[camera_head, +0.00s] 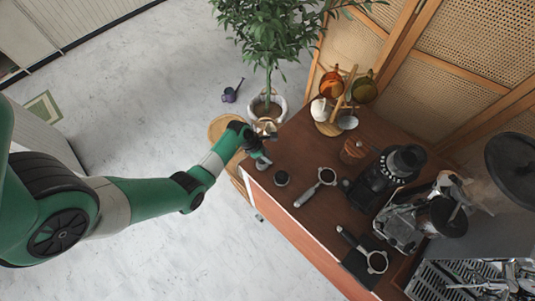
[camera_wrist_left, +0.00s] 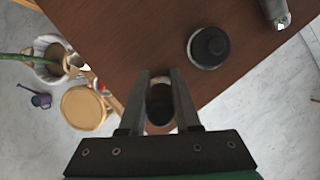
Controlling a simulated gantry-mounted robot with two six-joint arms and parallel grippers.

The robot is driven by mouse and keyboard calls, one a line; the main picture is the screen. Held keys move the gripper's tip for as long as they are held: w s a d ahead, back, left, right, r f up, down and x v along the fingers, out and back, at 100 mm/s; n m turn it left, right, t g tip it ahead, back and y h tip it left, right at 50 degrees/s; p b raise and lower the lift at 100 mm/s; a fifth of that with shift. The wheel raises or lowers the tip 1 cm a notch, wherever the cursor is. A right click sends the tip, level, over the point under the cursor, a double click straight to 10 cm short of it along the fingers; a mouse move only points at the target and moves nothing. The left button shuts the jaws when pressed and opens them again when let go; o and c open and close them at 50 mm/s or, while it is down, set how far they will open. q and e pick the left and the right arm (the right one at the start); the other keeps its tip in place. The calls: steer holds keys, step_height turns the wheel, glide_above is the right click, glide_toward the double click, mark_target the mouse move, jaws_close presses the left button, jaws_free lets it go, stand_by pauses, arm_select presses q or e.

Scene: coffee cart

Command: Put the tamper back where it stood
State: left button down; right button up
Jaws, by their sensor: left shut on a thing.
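My left gripper (camera_head: 262,156) is at the near-left corner of the brown cart top. In the left wrist view, the gripper (camera_wrist_left: 161,82) is shut on a small round thing with a dark end, which I take to be the tamper (camera_wrist_left: 160,104). Its metal base shows just below the fingers in the head view (camera_head: 262,164). The fingers hide part of it, and I cannot tell whether it touches the wood. My right gripper is in neither view.
A small round black-topped piece (camera_head: 281,178) stands close to the right of the gripper; it also shows in the left wrist view (camera_wrist_left: 208,47). A portafilter (camera_head: 318,186) lies beyond it. A grinder (camera_head: 397,168) stands farther right. The cart top's edge (camera_wrist_left: 222,91) is close.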

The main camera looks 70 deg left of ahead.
arm_select(q)
steer(key=shift+w+r, duration=0.1)
steer(key=c, duration=1.1)
jaws_free()
steer(key=shift+f, duration=0.2)
steer(key=o, duration=0.5)
steer(key=shift+r, duration=0.25)
steer(key=p+v, duration=0.4)
steer(key=v, duration=0.7)
steer(key=shift+s+a+r, duration=0.1)
steer(key=shift+s+r, duration=0.2)
